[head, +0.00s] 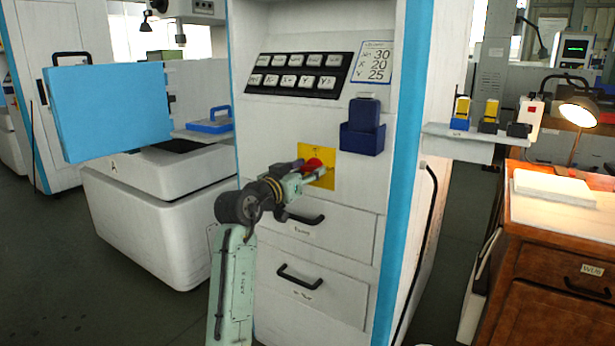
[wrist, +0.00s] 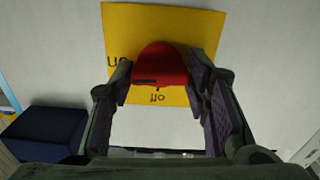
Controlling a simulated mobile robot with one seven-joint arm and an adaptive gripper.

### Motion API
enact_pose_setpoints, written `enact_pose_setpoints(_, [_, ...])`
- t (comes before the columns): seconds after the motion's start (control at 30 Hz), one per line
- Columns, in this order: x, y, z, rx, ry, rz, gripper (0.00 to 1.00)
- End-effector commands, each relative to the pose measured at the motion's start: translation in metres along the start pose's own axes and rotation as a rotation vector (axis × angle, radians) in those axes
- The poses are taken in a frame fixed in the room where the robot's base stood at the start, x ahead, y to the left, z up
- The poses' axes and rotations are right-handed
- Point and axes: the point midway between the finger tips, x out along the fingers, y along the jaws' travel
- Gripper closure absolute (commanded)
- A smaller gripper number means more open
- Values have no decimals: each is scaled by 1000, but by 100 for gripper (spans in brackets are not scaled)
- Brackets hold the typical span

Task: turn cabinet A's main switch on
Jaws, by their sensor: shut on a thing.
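The main switch is a red knob (head: 312,163) on a yellow plate (head: 322,151) on the front of the white cabinet. In the wrist view the knob (wrist: 161,64) stands between the two fingers, on the yellow plate (wrist: 190,22). Lettering reading "off" shows upside down beside the knob, and part of a second word shows at the plate's left. A short dark mark lies on the knob's face; which label it indicates I cannot tell. My gripper (wrist: 159,80) is shut on the knob, with one finger on each side. In the head view the gripper (head: 314,174) partly hides the knob.
Dark blue holders (head: 362,138) stick out right of the plate. A black key panel (head: 298,74) is above; two drawers with black handles (head: 303,220) are below. A shelf (head: 460,140) and wooden desk (head: 555,265) stand right, a white tub (head: 150,225) left.

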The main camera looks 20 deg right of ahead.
Motion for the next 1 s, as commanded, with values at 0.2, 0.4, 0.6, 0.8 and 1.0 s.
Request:
enact_pose_setpoints(0.2, [0,0,0,64,0,-1,85])
enact_pose_setpoints(0.4, [0,0,0,86,0,-1,85])
enact_pose_setpoints(0.6, [0,0,0,88,0,-1,85])
enact_pose_setpoints(0.8, [0,0,0,87,0,-1,53])
enact_pose_setpoints(1.0, [0,0,0,86,0,0,40])
